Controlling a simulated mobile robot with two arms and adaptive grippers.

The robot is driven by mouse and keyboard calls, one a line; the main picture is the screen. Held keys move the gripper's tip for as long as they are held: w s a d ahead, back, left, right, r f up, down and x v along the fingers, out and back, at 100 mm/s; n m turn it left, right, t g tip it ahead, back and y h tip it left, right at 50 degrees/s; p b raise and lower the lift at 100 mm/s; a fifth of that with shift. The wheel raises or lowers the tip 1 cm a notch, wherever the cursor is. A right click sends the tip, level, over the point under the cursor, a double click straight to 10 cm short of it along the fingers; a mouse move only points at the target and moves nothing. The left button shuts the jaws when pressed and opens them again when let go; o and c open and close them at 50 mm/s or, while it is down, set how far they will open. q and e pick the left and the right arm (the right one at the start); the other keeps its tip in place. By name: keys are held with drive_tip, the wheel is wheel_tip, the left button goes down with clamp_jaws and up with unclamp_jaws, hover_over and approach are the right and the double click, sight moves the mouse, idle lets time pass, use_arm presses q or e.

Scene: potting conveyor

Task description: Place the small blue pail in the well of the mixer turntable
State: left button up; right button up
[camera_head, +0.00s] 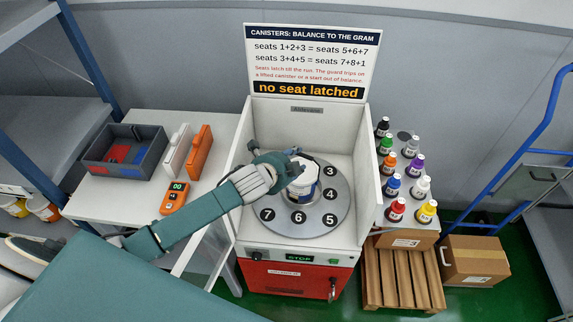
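A small white pail with blue on its side (305,186) is at the middle of the grey mixer turntable (333,209). I cannot tell whether it rests in the well or is held just above it. My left gripper (297,163) reaches in from the left, with its fingers at the pail's upper left rim. Whether they are closed on it is unclear. Seat numbers 3 to 7 show on the turntable; the gripper and arm cover its upper left part. My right gripper is not in view.
The mixer's white side walls (365,150) flank the turntable. Its sign (308,90) reads "no seat latched". At left, a table holds a grey divided bin (124,165), an orange scale (174,198) and upright panels. Several coloured bottles (397,209) stand at right.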

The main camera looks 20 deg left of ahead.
use_arm(q)
drive_tip(key=v, duration=0.6)
drive_tip(key=shift+s+r+b, duration=0.2)
drive_tip(key=shift+s+b, duration=0.05)
drive_tip(key=shift+b, duration=0.1)
drive_tip(key=shift+a, duration=0.1)
